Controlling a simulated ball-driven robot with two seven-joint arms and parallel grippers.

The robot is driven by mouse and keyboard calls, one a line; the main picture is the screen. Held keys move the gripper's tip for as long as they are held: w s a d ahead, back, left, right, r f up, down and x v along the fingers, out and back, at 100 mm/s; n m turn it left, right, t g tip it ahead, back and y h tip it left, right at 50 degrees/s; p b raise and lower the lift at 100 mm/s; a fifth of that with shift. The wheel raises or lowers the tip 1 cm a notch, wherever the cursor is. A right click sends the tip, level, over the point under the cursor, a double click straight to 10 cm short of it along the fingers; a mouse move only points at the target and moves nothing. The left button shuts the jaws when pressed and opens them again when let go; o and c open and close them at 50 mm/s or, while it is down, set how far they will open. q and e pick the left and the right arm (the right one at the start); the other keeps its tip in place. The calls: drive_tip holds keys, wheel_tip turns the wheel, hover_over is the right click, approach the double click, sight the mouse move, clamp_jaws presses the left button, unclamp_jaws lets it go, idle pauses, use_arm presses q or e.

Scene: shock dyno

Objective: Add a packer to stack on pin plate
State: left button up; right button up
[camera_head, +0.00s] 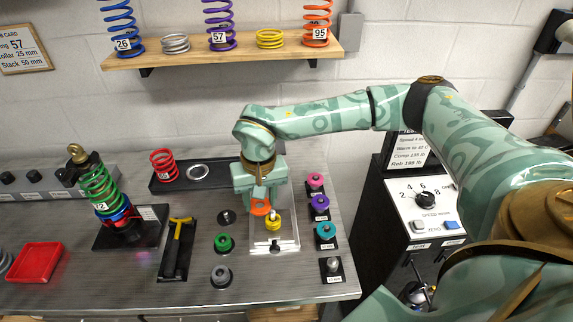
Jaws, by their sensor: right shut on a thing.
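The pin plate (287,246), a clear, pale plate, lies on the metal bench, with a yellow packer (273,224) around its pin. My right gripper (259,201) points down at the back-left of the plate. It is shut on an orange packer (260,209), held just behind and left of the pin top. The gripper hides part of the orange packer, and I cannot tell its exact height above the yellow one. My left gripper is not in view.
Left of the plate are a dark empty-looking stand (227,217), a green packer (223,242) and a grey packer (221,274). Right are pink (315,182), purple (320,204), teal (326,233) and silver (332,266) pieces on stands. A shock absorber (99,188) stands left.

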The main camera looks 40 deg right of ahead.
sight(272, 211)
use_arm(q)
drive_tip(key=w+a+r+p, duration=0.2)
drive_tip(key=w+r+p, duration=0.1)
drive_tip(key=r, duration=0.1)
use_arm(e)
drive_tip(key=w+d+f+m, duration=0.1)
drive_tip(key=w+d+f, duration=0.1)
drive_tip(key=d, duration=0.1)
drive_tip(key=w+d+f+m, duration=0.1)
drive_tip(key=shift+d+m, duration=0.2)
drive_tip(key=shift+m, duration=0.1)
drive_tip(key=shift+d+f, duration=0.2)
drive_tip(key=shift+f, duration=0.15)
drive_tip(key=shift+s+d+f+b, duration=0.15)
drive_tip(key=shift+f+b, duration=0.5)
drive_tip(key=shift+b, duration=0.35)
drive_tip(key=shift+f+b, duration=0.3)
drive_tip(key=shift+f, duration=0.05)
wheel_tip(272, 211, down, 3)
drive_tip(key=b, duration=0.3)
drive_tip(key=shift+f, duration=0.2)
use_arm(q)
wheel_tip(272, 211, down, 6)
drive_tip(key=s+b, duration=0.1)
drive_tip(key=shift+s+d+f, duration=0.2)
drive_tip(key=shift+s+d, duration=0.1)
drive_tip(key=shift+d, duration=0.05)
use_arm(e)
drive_tip(key=shift+f, duration=1.15)
drive_tip(key=o, duration=1)
